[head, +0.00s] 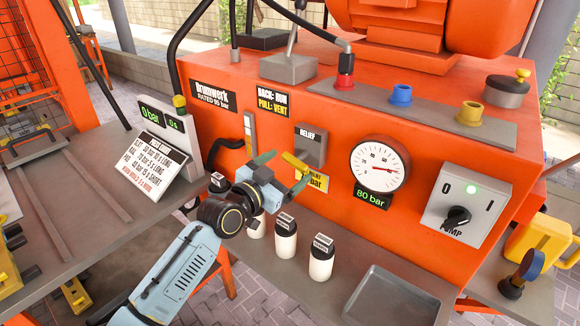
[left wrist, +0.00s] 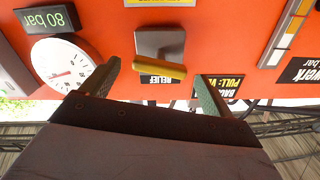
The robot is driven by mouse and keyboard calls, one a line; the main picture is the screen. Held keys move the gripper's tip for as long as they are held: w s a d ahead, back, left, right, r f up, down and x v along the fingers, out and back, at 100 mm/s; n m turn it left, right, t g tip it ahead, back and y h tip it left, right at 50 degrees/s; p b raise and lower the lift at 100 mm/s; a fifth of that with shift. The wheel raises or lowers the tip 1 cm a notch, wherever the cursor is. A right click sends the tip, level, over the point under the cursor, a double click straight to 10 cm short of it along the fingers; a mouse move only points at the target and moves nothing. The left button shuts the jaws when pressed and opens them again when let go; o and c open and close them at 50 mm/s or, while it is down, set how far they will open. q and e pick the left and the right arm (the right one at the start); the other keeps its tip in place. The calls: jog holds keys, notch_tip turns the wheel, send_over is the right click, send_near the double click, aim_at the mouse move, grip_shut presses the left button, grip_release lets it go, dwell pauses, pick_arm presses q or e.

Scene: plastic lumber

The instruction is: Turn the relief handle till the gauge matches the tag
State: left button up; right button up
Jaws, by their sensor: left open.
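The yellow relief handle (head: 294,162) sits on a grey block below the RELIEF label on the orange power unit. My left gripper (head: 283,172) is open in front of it. In the left wrist view the handle (left wrist: 160,71) lies between the two spread fingers, with a gap on each side. The yellow tag (head: 316,184) below the handle is partly hidden by my gripper; only "bar" reads clearly. The round white gauge (head: 378,160) has its needle pointing right, and the display (head: 370,198) under it reads 80 bar. My right gripper is not in view.
A pump switch (head: 457,217) with a lit green lamp is at the right. Several white bottles (head: 285,240) stand below my gripper, beside a grey tray (head: 392,300). A test sheet (head: 155,165) and a 0 bar display (head: 158,116) are at the left.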

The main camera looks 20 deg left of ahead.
aim_at(299, 158)
pick_arm(q)
jog(key=shift+x, duration=1.05)
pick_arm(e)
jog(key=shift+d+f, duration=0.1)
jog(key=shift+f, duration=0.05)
pick_arm(q)
jog(key=c, duration=1)
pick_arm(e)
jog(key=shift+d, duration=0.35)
